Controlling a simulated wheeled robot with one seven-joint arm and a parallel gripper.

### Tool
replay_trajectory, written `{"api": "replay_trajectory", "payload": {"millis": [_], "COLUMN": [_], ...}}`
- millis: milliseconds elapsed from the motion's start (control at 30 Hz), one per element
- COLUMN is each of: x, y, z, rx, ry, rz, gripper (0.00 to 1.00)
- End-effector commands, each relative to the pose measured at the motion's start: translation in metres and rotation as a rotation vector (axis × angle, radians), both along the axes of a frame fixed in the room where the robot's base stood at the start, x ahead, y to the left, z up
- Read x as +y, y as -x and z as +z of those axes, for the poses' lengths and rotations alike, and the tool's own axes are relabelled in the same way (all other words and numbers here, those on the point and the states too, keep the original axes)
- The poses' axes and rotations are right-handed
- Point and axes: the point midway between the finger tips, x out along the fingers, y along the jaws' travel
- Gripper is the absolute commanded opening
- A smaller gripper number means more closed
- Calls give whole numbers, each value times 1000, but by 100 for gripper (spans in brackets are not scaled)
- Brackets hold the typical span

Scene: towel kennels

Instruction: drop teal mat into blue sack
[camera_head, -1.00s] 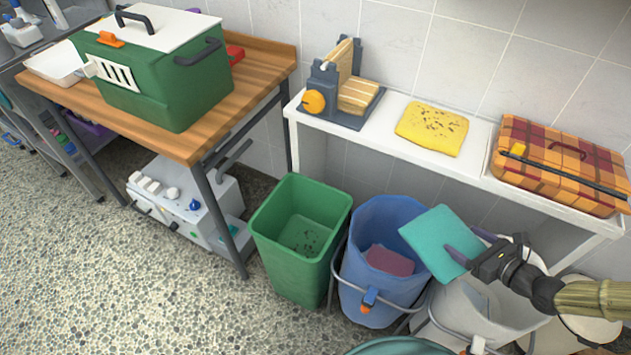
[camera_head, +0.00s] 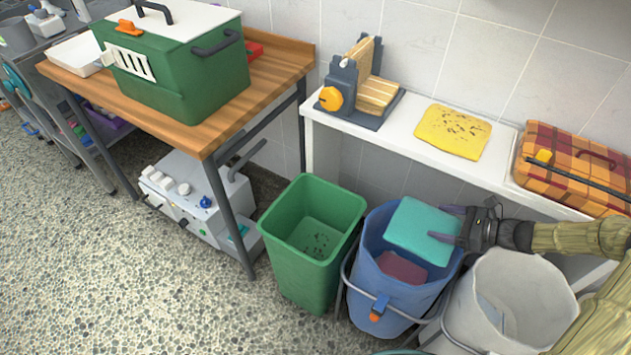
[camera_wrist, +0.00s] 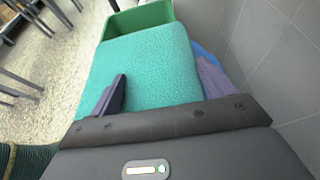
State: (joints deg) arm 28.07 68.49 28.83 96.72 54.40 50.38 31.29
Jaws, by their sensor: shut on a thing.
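The teal mat (camera_head: 421,232) is a flat square held by its right edge in my gripper (camera_head: 455,228). It is over the mouth of the blue sack (camera_head: 383,297), toward the back rim, and hides part of that rim. A dark red flat piece (camera_head: 401,268) lies inside the blue sack. In the wrist view the teal mat (camera_wrist: 145,73) fills the middle, with the purple fingers of my gripper (camera_wrist: 160,90) on it. A sliver of the blue sack (camera_wrist: 206,62) shows behind the mat.
A green bin (camera_head: 312,245) stands left of the blue sack and a white sack (camera_head: 510,305) stands right of it. Behind is a white shelf (camera_head: 395,130) with a spotted yellow mat (camera_head: 453,131) and a plaid case (camera_head: 575,165).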

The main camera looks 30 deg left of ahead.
Motion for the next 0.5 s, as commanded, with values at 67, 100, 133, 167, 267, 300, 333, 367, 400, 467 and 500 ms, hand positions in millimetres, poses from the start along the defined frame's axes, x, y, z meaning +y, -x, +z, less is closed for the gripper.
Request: {"api": "replay_trajectory", "payload": {"millis": [67, 100, 133, 167, 267, 300, 333, 367, 400, 467, 500], "x": [0, 0, 0, 0, 0, 0, 0, 0, 0, 0, 0], "y": [0, 0, 0, 0, 0, 0, 0, 0, 0, 0, 0], "z": [-2, -4, -5, -8, -17, -22, -26, -29, -34, -42, -46], "rx": [0, 0, 1, 1, 1, 0, 0, 0, 0, -1, -1], "ry": [0, -1, -1, -1, -1, -1, -1, -1, -1, -1, -1], "rz": [-1, -1, -1, -1, -1, -2, -2, -2, -2, -2, -2], "gripper": [58, 58, 58, 58, 58, 58, 58, 58, 58, 58, 58]}}
